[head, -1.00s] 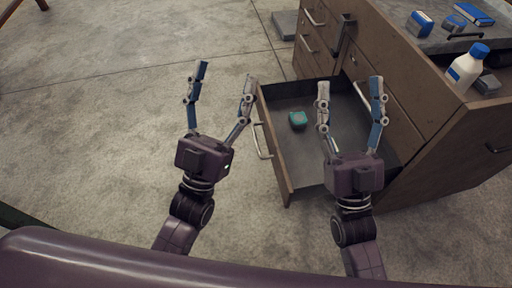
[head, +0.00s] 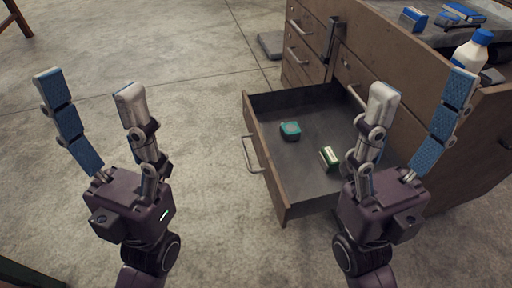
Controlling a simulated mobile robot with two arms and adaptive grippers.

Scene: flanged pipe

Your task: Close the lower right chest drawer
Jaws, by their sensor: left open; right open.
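The brown wooden chest (head: 415,70) stands on the right with its lower right drawer (head: 262,160) pulled well out. The drawer front has a metal handle (head: 250,155). Inside lie a teal box (head: 290,130) and a green and white box (head: 329,159). My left gripper (head: 88,90) is open and empty, over the floor to the left of the drawer front and apart from it. My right gripper (head: 422,95) is open and empty; it overlaps the drawer's right part in the picture and hides some of it. Contact there cannot be told.
On the chest top are a white bottle with a blue cap (head: 473,50), a blue box (head: 413,19) and other blue items. Several other drawers (head: 304,32) look shut. The concrete floor (head: 190,60) left of the drawer is clear.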

